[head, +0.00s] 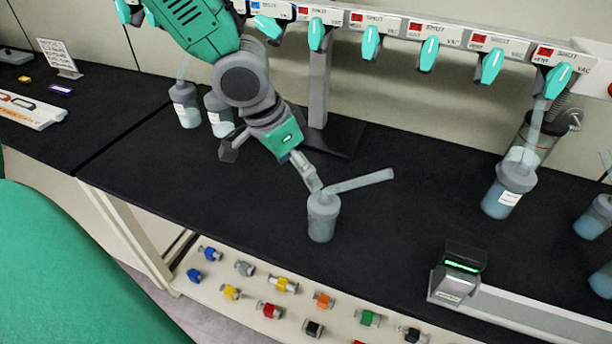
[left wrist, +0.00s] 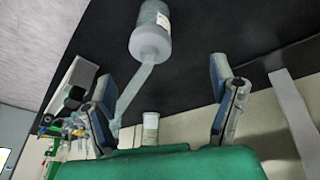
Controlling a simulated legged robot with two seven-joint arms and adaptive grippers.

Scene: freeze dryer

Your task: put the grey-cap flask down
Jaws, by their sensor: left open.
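The grey-cap flask (head: 321,226) stands upright on the black bench near its front edge. A pale, bent tube (head: 358,181) sticks out of its cap to the right. My left gripper (head: 308,173) is just behind the cap, its arm coming in from the upper left. In the left wrist view the flask (left wrist: 150,42) is beyond the fingertips, with its tube running down towards the left finger. There my left gripper (left wrist: 161,85) is open, its two fingers wide apart with nothing clamped between them. My right gripper is not in view.
Two flasks (head: 187,110) stand at the back left; another flask (head: 508,188) is below the manifold at right, with more at the right edge. A small device (head: 458,275) sits at the front right. Coloured fittings lie on the lower shelf (head: 205,290). The bench around the flask is clear.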

